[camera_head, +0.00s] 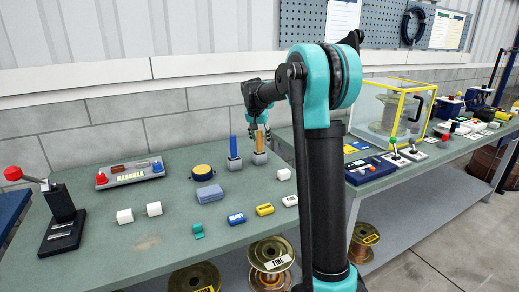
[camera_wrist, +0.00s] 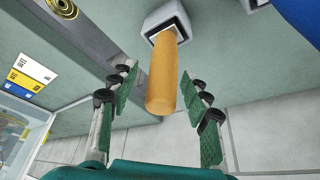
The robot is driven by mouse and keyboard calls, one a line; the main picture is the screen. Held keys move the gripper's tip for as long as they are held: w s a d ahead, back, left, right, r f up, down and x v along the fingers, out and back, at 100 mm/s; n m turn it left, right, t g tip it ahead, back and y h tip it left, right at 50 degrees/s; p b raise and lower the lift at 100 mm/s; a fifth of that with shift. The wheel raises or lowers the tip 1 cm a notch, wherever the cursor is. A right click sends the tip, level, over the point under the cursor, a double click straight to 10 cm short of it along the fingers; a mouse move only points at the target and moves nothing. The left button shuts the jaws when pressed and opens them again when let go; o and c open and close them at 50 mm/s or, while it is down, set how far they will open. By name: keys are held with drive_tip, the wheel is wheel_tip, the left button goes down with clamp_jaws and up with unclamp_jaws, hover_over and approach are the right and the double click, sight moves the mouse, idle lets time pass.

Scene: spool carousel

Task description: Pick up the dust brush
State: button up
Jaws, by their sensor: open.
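An orange cylindrical handle (camera_head: 259,141) stands upright in a pale holder block (camera_head: 259,157) towards the back of the left bench. I take it for the dust brush; its lower end is hidden in the holder. In the wrist view the orange handle (camera_wrist: 162,80) rises from the white-rimmed holder (camera_wrist: 165,20). My gripper (camera_head: 260,131) is at the top of the handle. In the wrist view its green-padded fingers (camera_wrist: 158,76) are open on either side of the handle, with visible gaps on both sides.
A blue handle (camera_head: 233,147) stands in a similar holder just left. A yellow-framed clear case (camera_head: 397,112) stands on the right bench.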

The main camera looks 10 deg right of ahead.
drive_tip(key=shift+f, duration=0.1)
clamp_jaws()
idle(0.3)
